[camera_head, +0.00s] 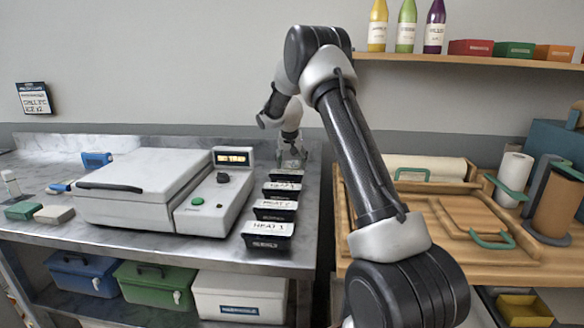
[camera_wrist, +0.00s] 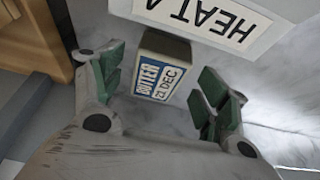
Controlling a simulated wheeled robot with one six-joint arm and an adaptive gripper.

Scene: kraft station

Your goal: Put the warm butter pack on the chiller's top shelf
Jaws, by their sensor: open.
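The butter pack (camera_wrist: 158,72) is a small block with a blue and white label reading BUTTER and a date, which looks like 23 DEC. In the wrist view it stands between the green-padded fingers of my gripper (camera_wrist: 162,80), with a visible gap on both sides. My gripper is open. In the head view my gripper (camera_head: 291,160) is low at the back right of the steel counter, behind the row of black trays. The butter pack cannot be made out there. I cannot identify a chiller or its top shelf in either view.
A white lidded machine (camera_head: 140,185) with a lit display stands on the counter (camera_head: 60,238). Black trays with HEAT labels (camera_head: 270,228) line its right side; a HEAT label (camera_wrist: 222,18) is close beyond the butter. A wooden board (camera_head: 480,215) lies on the right bench.

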